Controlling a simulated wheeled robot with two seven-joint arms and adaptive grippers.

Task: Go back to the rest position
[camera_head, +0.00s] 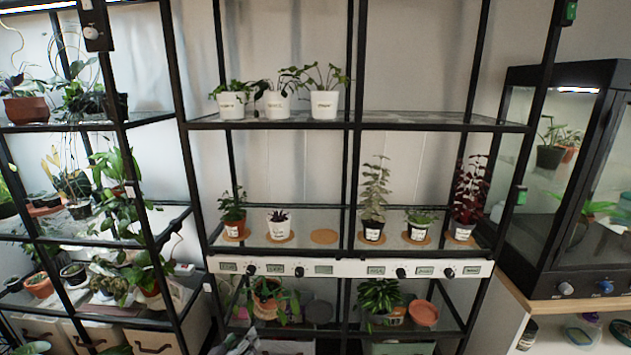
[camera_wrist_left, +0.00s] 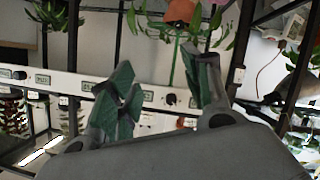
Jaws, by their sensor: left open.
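My left gripper (camera_head: 238,344) shows only in part at the bottom edge of the head view, low in front of the bottom shelf. In the left wrist view the left gripper (camera_wrist_left: 158,82) has its two green-padded fingers spread apart, with nothing between them. The white control panel (camera_wrist_left: 145,95) with knobs and small displays lies behind the fingers there. My right gripper is in neither view.
A black shelf rack holds the panel (camera_head: 350,268), potted plants on cork mats, and three white pots (camera_head: 278,104) above. One cork mat (camera_head: 324,236) is bare. Another plant rack (camera_head: 130,180) stands left, a glass cabinet (camera_head: 560,180) right.

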